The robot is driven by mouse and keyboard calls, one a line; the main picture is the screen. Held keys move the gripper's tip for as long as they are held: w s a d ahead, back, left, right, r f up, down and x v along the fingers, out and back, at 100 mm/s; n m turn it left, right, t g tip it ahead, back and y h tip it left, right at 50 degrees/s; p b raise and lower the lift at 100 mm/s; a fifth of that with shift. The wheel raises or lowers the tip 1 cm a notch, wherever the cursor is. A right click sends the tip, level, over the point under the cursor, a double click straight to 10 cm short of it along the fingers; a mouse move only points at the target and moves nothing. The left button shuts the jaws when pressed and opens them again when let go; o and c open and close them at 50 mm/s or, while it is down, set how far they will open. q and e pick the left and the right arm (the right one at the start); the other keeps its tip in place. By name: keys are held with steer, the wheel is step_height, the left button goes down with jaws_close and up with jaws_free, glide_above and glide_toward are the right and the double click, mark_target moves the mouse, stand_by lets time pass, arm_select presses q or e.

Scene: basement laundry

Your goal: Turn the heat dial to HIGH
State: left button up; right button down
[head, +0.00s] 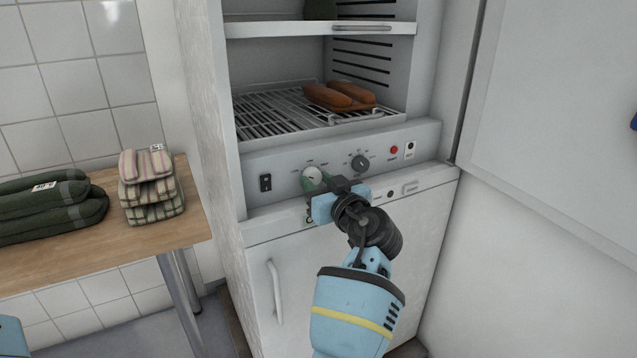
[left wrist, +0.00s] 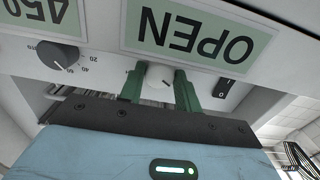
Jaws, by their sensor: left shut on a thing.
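The control panel (head: 285,172) of a white cabinet has two round dials. The left one is a white dial (head: 311,173); it also shows in the left wrist view (left wrist: 160,76). My left gripper (head: 318,182) has its green fingers shut on this white dial, one on each side. A short mark shows on the dial's face, but the fingers hide most of its surroundings and I cannot read a HIGH label. A dark dial (head: 361,162) to its right has number marks, which show in the left wrist view (left wrist: 58,54). My right gripper is not in view.
A black switch (head: 265,182) and a red light (head: 394,150) flank the dials. A wooden table (head: 190,222) with folded cloths (head: 152,190) stands at left. An open door (head: 560,120) fills the right.

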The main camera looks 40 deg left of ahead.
arm_select(q)
steer(key=shift+c, duration=1.3)
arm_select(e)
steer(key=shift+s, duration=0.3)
